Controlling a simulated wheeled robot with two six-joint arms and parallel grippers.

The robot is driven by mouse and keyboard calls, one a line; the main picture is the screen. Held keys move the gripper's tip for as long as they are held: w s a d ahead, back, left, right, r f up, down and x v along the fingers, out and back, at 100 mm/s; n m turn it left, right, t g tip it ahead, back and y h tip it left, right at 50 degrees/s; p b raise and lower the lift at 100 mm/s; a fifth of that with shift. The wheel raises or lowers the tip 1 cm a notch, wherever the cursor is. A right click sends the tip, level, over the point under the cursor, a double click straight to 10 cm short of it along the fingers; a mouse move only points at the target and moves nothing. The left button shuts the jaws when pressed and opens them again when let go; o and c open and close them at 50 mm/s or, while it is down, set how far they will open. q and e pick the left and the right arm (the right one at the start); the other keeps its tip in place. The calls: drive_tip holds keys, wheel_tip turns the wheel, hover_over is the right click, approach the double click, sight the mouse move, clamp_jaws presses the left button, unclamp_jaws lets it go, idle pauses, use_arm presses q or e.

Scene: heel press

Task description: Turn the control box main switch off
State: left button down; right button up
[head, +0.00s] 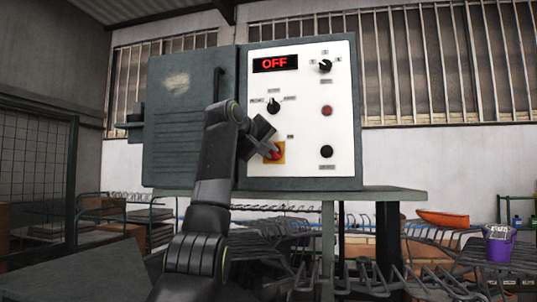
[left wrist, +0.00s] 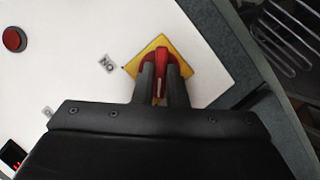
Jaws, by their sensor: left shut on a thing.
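The control box (head: 340,100) has a white front panel with a display (head: 275,63) that reads OFF in red. The main switch (head: 276,154) is a red handle on a yellow plate at the panel's lower left. My left gripper (head: 270,152) is at the switch in the head view and partly covers it. In the left wrist view the fingers of the left gripper (left wrist: 160,85) are on both sides of the red handle of the main switch (left wrist: 162,58), shut on it. The yellow plate (left wrist: 188,62) shows around it. My right gripper is not in view.
The panel also holds black knobs (head: 325,66), a red button (head: 327,110) and a black button (head: 326,151). The box stands on a grey-green table (head: 400,194). A purple bucket (head: 498,246) and an orange object (head: 443,218) are at the right.

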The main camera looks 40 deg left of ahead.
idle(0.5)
use_arm(q)
drive_tip(key=c, duration=1.5)
unclamp_jaws()
drive_tip(key=shift+s, duration=0.1)
drive_tip(key=shift+o, duration=0.2)
drive_tip(key=b+v, duration=0.6)
drive_tip(key=v, duration=1.1)
drive_tip(key=shift+s, duration=0.25)
